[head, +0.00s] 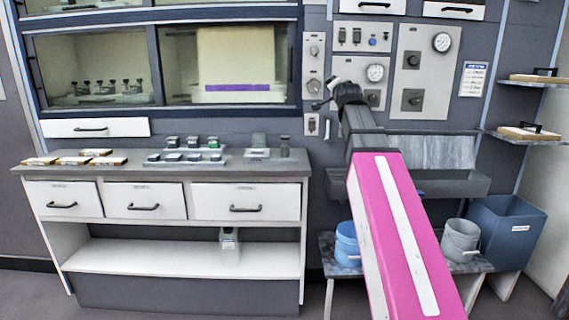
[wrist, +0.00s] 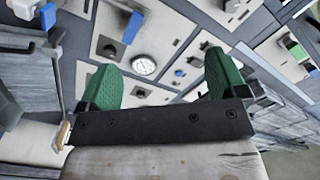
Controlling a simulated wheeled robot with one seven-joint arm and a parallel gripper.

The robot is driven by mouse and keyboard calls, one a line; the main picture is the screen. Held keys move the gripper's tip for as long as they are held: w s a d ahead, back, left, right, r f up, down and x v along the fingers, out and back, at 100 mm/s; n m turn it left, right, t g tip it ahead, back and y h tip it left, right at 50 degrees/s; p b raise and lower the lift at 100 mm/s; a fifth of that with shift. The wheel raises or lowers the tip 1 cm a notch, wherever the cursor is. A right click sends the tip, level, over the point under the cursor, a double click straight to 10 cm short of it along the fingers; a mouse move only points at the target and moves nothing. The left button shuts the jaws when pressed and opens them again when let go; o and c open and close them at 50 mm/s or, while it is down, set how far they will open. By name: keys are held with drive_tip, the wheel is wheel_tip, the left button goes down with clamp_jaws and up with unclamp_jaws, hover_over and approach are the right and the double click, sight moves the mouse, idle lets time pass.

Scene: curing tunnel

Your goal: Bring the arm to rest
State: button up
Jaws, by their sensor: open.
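My arm reaches forward from the lower right of the head view, its pink link in front of the trough and panel. My gripper (head: 318,105) is at the far end of the arm, in front of the control panel and right of the tunnel window. In the wrist view my gripper (wrist: 165,85) shows two green finger pads set wide apart. Nothing is between them; the panel with a round gauge (wrist: 144,65) shows beyond the gap. Whether the fingertips touch the panel cannot be told.
A counter (head: 230,167) at left carries several small blocks and flat pieces. A trough (head: 455,183) lies behind my arm. Below are a blue bucket (head: 346,243), a grey bucket (head: 460,238) and a blue bin (head: 508,225). Shelves (head: 540,82) stick out at right. Some floor shows at the front.

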drive_tip(key=s+f+n+g, duration=0.3)
drive_tip(key=f+g, duration=0.2)
drive_tip(key=f, duration=1.4)
drive_tip(key=s+f+n+g, duration=0.2)
drive_tip(key=s+f+g, duration=0.15)
drive_tip(key=f, duration=1.55)
drive_tip(key=s+f+n+g, duration=0.2)
drive_tip(key=s+f+g, duration=0.2)
drive_tip(key=s+f, duration=0.6)
drive_tip(key=s+f+n+g, duration=0.3)
drive_tip(key=s+f+g, duration=0.2)
drive_tip(key=s+f, duration=0.5)
wheel_tip(320, 180, down, 6)
drive_tip(key=shift+s+a+r, duration=0.2)
drive_tip(key=shift+s+r, duration=0.05)
drive_tip(key=shift+g, duration=0.25)
